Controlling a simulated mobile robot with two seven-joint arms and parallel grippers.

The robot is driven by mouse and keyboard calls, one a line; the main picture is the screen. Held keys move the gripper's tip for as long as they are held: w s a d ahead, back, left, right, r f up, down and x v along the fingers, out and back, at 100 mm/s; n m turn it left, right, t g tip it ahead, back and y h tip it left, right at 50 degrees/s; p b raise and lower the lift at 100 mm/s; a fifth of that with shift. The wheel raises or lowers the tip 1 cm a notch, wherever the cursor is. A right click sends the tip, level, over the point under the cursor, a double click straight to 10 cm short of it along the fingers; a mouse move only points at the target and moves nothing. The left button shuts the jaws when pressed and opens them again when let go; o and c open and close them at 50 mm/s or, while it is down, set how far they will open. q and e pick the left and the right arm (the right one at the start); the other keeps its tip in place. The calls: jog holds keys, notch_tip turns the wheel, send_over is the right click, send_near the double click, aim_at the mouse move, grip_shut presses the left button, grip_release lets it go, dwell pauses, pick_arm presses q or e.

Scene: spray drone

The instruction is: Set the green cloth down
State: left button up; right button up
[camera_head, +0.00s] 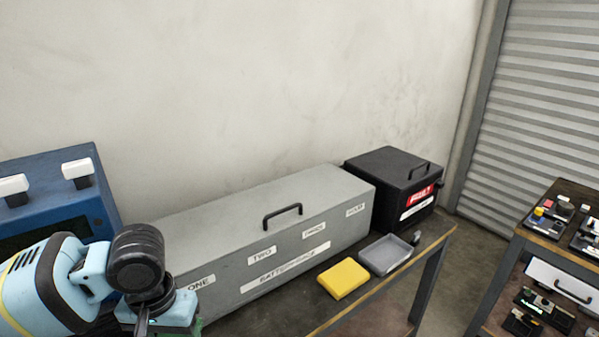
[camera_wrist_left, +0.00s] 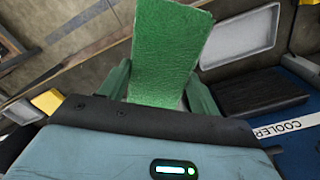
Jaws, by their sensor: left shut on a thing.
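The green cloth (camera_wrist_left: 168,45) is a flat, textured green piece in the left wrist view. My left gripper (camera_wrist_left: 158,92) is shut on it, with a green finger on each side, and the cloth sticks out beyond the fingers. In the head view my left arm comes in at the lower left, in front of the long grey case, and the fingers and cloth are mostly cut off by the bottom edge. What lies directly under the cloth is hard to tell. My right gripper is in neither view.
A long grey case (camera_head: 285,262) stands on the bench, with a black box (camera_head: 385,178) beyond it. A yellow block (camera_head: 343,279) and a shallow grey tray (camera_head: 386,255) lie near the bench's front edge. A blue cooler (camera_head: 50,190) stands at left.

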pick_arm(q)
jog(key=s+f, duration=0.4)
jog(key=f, duration=1.1)
jog(key=shift+s, duration=0.1)
